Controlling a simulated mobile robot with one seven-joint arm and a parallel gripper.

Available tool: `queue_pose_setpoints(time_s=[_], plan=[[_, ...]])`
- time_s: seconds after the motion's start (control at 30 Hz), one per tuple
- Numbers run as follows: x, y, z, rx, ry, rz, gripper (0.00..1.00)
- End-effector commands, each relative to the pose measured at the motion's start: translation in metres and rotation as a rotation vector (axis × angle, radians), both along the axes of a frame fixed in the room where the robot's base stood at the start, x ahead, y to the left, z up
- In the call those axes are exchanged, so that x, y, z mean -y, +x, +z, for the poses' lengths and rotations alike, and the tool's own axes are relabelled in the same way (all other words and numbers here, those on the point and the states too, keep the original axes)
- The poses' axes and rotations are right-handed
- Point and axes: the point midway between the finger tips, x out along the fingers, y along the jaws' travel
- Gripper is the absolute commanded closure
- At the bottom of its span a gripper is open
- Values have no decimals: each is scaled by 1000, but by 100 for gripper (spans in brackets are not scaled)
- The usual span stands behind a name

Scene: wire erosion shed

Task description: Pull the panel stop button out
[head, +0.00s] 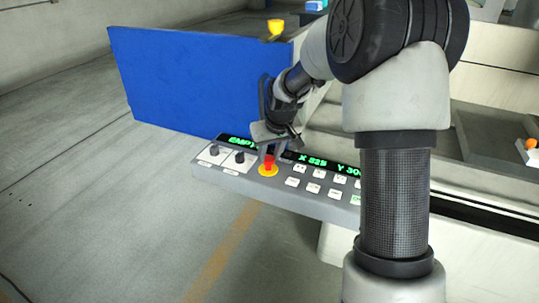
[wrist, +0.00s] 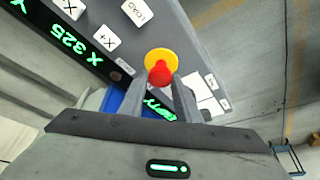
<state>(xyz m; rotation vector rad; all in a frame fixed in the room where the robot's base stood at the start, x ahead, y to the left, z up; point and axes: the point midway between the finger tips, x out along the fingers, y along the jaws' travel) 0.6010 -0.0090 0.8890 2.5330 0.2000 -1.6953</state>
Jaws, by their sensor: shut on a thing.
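The red stop button (head: 268,163) sits on a yellow ring (head: 268,171) on the grey control panel (head: 235,180). In the wrist view the red button (wrist: 160,75) lies between my fingertips, with the yellow ring (wrist: 161,55) behind it. My gripper (head: 268,152) reaches down from above and is shut on the button. The fingers also show in the wrist view (wrist: 159,83), one on each side of the button. Whether the button is pushed in or out is not clear.
The panel has two dark knobs (head: 239,157), several white keys (head: 292,182) and green displays (head: 320,164). A large blue sheet (head: 190,80) stands behind it. A tray with an orange ball (head: 531,143) is at the right. Open floor lies at the left.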

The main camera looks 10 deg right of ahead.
Motion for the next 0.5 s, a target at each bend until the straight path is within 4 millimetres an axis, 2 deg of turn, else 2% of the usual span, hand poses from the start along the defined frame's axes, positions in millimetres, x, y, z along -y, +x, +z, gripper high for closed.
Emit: queue_pose_setpoints(time_s=[0.03, 0.23, 0.27, 0.3, 0.37, 0.5], plan=[[0, 0, 5, 1, 0, 0, 100], [0, 1, 4, 3, 0, 0, 100], [0, 1, 4, 3, 0, 0, 66], [0, 1, 4, 3, 0, 0, 59], [0, 1, 4, 3, 0, 0, 52], [0, 0, 4, 2, -1, 0, 52]])
